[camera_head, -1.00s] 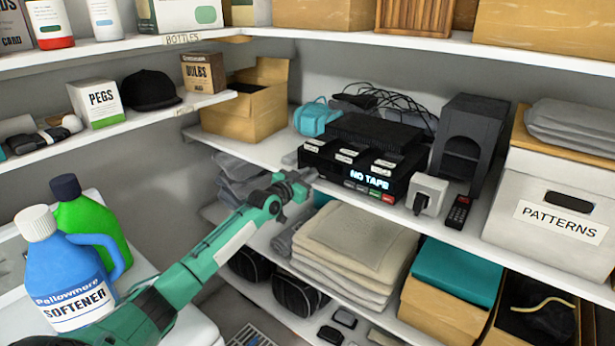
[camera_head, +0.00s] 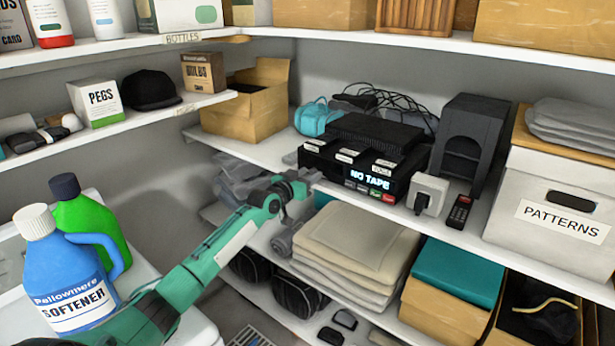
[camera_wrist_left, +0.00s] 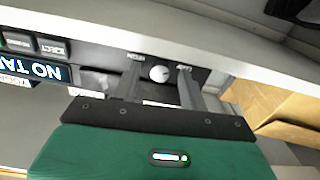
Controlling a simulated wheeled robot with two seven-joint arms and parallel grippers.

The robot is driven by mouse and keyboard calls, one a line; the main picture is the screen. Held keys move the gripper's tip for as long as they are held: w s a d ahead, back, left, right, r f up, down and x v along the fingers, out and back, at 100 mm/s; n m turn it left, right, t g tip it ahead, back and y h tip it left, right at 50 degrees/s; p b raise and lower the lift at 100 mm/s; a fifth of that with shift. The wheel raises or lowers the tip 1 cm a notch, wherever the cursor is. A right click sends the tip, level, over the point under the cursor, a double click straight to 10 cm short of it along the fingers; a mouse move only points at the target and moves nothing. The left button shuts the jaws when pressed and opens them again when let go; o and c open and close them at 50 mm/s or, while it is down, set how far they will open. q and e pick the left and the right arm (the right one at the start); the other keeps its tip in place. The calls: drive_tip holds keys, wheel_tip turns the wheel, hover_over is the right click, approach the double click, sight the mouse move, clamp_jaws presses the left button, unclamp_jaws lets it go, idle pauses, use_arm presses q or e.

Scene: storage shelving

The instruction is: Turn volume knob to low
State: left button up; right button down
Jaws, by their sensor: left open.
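The black tape player (camera_head: 362,170) with a lit "NO TAPE" display sits on the middle shelf. In the left wrist view, which looks upside down, a small round white knob (camera_wrist_left: 159,73) is on its dark front panel, with small, hard-to-read labels on either side. My left gripper (camera_wrist_left: 159,84) is open, with one finger on each side of the knob; I cannot tell whether they touch it. In the head view my left gripper (camera_head: 308,180) is at the player's left front end and the knob cannot be made out. My right gripper is not in view.
A shelf edge (camera_wrist_left: 220,45) runs close beside the fingers in the wrist view. Folded cloths (camera_head: 355,250) lie on the shelf below. A plug adapter (camera_head: 427,194) and remote (camera_head: 459,212) are right of the player. Softener (camera_head: 62,275) stands at left.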

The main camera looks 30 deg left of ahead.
use_arm(q)
drive_tip(key=shift+s+r+p, duration=0.1)
drive_tip(key=shift+s+p, duration=0.45)
drive_tip(key=s+p, duration=0.7)
drive_tip(key=s, duration=0.5)
drive_tip(key=shift+s+a, duration=0.35)
drive_tip(key=shift+a, duration=0.1)
